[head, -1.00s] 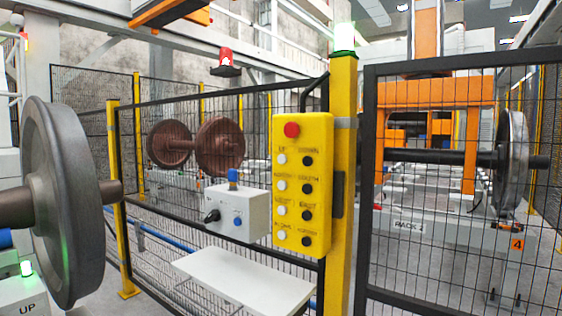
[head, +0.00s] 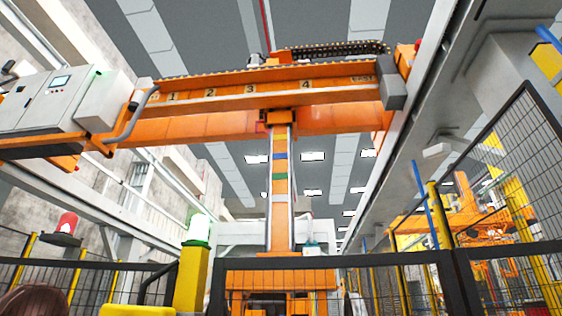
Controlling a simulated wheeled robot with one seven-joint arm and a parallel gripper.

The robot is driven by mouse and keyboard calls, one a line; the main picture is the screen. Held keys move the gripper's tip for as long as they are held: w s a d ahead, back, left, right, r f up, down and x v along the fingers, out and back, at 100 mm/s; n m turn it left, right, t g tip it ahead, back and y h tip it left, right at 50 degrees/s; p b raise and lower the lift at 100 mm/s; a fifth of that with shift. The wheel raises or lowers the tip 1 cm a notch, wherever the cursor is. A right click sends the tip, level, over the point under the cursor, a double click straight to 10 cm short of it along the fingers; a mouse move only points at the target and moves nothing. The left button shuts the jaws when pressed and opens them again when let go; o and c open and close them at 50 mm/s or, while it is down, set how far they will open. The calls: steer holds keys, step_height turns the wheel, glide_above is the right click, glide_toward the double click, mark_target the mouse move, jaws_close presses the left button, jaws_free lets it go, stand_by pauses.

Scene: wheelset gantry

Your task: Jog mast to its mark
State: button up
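The orange mast (head: 280,205) hangs from the orange gantry beam (head: 240,95), near the number 4 on it. Blue, orange and green bands show on the mast's front face, with pale strips along its sides. The beam carries the numbers 1 to 4 from left to right. The top of the yellow pendant box (head: 138,310) just shows at the bottom edge; its buttons are out of frame. My gripper is not in view.
Black mesh fence (head: 400,285) crosses the bottom and rises at the right. A yellow post with a lit green-white lamp (head: 197,230) stands left of centre. A red beacon (head: 66,224) is at the left. A grey control cabinet (head: 50,100) rides the beam's left end.

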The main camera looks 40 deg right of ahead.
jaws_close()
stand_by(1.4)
